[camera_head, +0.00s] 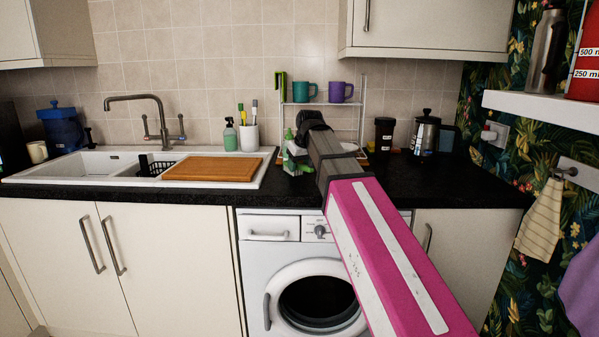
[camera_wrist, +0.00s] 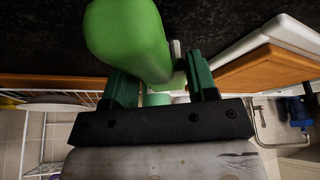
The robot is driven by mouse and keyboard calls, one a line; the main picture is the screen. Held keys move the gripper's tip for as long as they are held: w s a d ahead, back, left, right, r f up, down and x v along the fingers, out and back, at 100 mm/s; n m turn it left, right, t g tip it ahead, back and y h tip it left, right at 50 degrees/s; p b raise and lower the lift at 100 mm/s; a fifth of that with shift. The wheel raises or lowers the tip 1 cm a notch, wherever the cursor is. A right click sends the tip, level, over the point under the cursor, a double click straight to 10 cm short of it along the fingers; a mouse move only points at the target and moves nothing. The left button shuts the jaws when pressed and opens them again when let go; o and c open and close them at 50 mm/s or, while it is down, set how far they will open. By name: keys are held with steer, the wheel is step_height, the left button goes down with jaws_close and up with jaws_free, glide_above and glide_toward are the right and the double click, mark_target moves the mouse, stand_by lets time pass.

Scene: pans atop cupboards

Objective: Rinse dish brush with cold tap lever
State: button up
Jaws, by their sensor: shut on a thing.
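My gripper (camera_head: 292,150) is over the counter right of the sink, partly hidden by my own arm in the head view. In the wrist view its green fingers (camera_wrist: 160,88) are shut on a bright green rounded object (camera_wrist: 128,38). It may be the dish brush; no bristles show, so I cannot be sure. The curved tap (camera_head: 137,99) stands behind the sink (camera_head: 95,164), with a left lever (camera_head: 147,126) and a right lever (camera_head: 181,126). No water shows at the spout.
A wooden board (camera_head: 211,169) covers the sink's right part. A black basket (camera_head: 150,168) sits left of it. A soap bottle (camera_head: 230,136) and a white cup (camera_head: 248,138) with brush-like tools stand behind. A rack (camera_head: 322,105) with mugs stands behind my gripper.

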steer(key=shift+f, duration=1.15)
steer(key=shift+f, duration=0.2)
steer(key=o, duration=1.1)
